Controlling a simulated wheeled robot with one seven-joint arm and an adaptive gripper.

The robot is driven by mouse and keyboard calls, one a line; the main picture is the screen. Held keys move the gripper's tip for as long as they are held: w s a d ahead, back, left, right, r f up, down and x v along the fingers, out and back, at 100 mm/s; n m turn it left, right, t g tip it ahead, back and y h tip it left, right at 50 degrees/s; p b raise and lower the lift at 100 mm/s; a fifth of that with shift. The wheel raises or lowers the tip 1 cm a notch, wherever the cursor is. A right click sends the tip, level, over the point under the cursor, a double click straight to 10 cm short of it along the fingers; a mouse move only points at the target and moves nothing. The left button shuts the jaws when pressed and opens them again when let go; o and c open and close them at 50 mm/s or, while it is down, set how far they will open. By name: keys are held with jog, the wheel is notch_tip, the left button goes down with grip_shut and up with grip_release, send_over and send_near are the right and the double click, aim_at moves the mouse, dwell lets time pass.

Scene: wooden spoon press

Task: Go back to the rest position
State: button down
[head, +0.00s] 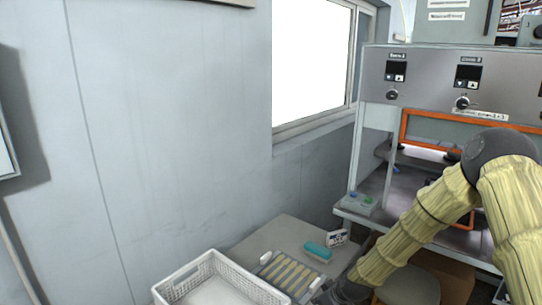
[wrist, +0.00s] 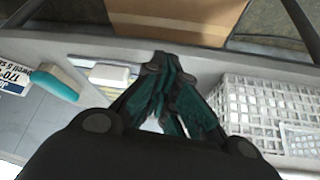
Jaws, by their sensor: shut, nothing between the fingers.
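My gripper (wrist: 165,66) is shut and empty in the wrist view, its green-and-black fingers together. In the head view my yellow-sleeved arm reaches down from the right, and its dark end is at the bottom edge, right of a tray of wooden spoons (head: 288,274); the fingertips do not show clearly there. In the wrist view the fingers lie between a white basket (wrist: 262,105) on the right and a teal brush (wrist: 55,82) on the left. I cannot tell how high they are above the table.
In the head view the white basket (head: 200,275), brush (head: 317,251) and a small display (head: 337,238) share the grey table. The press with its orange frame (head: 404,128) and button box (head: 358,203) stands right. A stool (head: 410,287) is beside my arm. Wall is left.

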jog(key=s+f+m+g, duration=0.2)
jog(key=s+f, duration=0.7)
jog(key=s, duration=0.5)
jog(key=s+d+f+m+g+h, duration=0.1)
jog(key=s+d+m, duration=0.2)
jog(key=s, duration=1.3)
jog(key=s+d+f+m+g+h, duration=0.2)
jog(key=s+d, duration=0.1)
jog(key=s, duration=1.4)
jog(key=shift+d+f+m+h, duration=0.2)
jog(key=shift+m+h, duration=0.1)
jog(key=shift+m, duration=0.1)
